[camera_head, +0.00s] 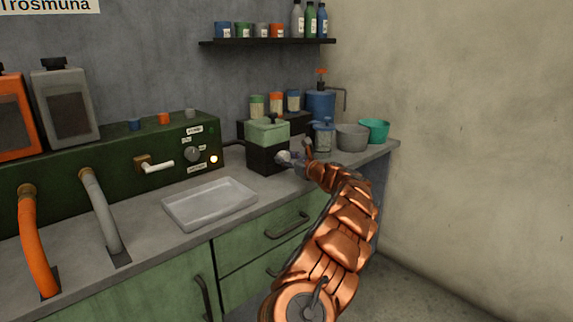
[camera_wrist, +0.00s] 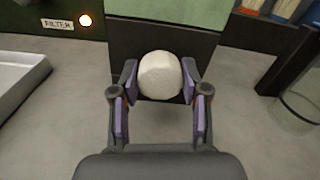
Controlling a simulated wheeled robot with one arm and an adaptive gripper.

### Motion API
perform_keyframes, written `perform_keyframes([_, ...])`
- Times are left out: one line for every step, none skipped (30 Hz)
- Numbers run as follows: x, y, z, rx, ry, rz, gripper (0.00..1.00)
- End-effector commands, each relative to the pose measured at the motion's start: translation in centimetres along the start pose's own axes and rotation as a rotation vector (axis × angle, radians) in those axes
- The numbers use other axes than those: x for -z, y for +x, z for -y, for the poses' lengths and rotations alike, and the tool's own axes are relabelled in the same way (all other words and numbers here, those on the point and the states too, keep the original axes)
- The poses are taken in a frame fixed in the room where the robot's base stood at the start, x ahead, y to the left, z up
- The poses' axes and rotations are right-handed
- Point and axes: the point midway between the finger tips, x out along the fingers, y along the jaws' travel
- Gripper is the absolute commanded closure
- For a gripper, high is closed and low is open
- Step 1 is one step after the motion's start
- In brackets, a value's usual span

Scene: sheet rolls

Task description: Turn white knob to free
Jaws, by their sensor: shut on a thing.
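The white knob (camera_wrist: 160,75) is a rounded, pale piece on the front of a black box with a green top (camera_head: 267,131). In the wrist view my gripper (camera_wrist: 160,82) has one finger on each side of the knob and is shut on it. No pointer or marking on the knob shows, so its setting cannot be read. In the head view my gripper (camera_head: 290,158) is at the lower right front of the box, and it mostly hides the knob.
A dark green panel (camera_head: 120,165) with a grey dial, a white-handled tap and a lit lamp stands left of the box. A shallow white tray (camera_head: 210,203) lies on the counter. Cups (camera_head: 352,137) and a glass jar (camera_head: 323,138) stand to the right.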

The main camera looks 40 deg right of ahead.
Motion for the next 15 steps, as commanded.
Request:
perform_keyframes([0.54, -0.01, -0.07, 0.001, -0.044, -0.001, 0.90])
perform_keyframes([0.55, -0.01, -0.09, 0.000, -0.072, -0.001, 0.90])
perform_keyframes([0.58, 0.01, -0.12, 0.000, -0.109, -0.001, 0.90])
perform_keyframes([0.59, 0.01, -0.14, 0.000, -0.137, -0.001, 0.90])
perform_keyframes([0.62, 0.02, -0.15, -0.001, -0.166, -0.002, 0.90])
perform_keyframes([0.64, 0.01, -0.15, -0.001, -0.204, -0.002, 0.90])
perform_keyframes([0.64, 0.00, -0.14, -0.001, -0.232, -0.002, 0.90])
perform_keyframes([0.63, -0.02, -0.12, 0.000, -0.261, -0.001, 0.90])
perform_keyframes([0.61, -0.03, -0.09, 0.000, -0.300, -0.001, 0.90])
perform_keyframes([0.60, -0.03, -0.09, 0.000, -0.328, -0.001, 0.90])
perform_keyframes([0.60, -0.03, -0.08, 0.000, -0.358, -0.002, 0.90])
perform_keyframes([0.58, -0.03, -0.08, 0.000, -0.396, -0.001, 0.90])
perform_keyframes([0.58, -0.02, -0.08, 0.000, -0.424, -0.001, 0.90])
perform_keyframes([0.58, -0.02, -0.09, 0.000, -0.452, -0.001, 0.90])
perform_keyframes([0.62, -0.01, -0.10, 0.000, -0.490, -0.001, 0.90])
